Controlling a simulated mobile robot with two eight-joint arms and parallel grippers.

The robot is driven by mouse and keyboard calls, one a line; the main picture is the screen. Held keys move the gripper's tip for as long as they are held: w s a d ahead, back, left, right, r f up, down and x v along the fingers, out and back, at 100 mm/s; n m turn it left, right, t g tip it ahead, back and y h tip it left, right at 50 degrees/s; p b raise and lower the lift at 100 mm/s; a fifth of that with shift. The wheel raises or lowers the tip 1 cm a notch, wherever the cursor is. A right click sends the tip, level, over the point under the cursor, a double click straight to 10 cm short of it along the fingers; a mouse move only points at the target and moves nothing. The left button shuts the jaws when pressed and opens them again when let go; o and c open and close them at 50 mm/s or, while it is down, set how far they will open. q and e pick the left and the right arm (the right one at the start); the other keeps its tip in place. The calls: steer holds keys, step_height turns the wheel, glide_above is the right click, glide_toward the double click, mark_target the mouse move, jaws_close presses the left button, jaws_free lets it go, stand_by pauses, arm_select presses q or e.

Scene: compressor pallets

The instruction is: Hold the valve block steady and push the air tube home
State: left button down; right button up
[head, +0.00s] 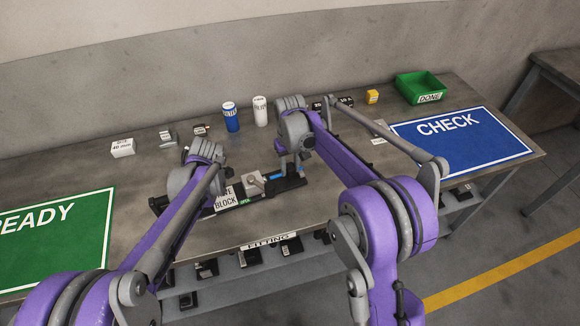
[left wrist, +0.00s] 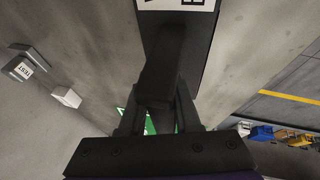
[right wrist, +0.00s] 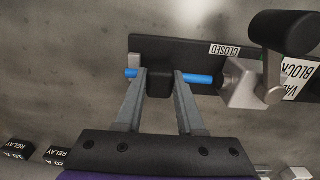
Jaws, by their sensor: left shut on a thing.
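The valve block (head: 252,184) is a grey metal piece with a lever on a long black base; it also shows in the right wrist view (right wrist: 243,88). The blue air tube (head: 279,176) lies along the base beside it; its near end (right wrist: 200,79) reaches the block or nearly so. My right gripper (right wrist: 160,78) has one finger on each side of a black piece on the tube; I cannot tell whether they grip it. My left gripper (left wrist: 160,108) is shut on a dark upright handle (left wrist: 165,65) at the base's left end. My left arm partly hides that end in the head view.
A green READY mat (head: 90,250) lies left and a blue CHECK mat (head: 470,155) right. A green bin (head: 421,84), a blue can (head: 231,121), a white can (head: 260,108) and small boxes stand along the back. A lower shelf with dark parts runs under the front edge.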

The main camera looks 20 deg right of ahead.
jaws_close()
stand_by(1.0)
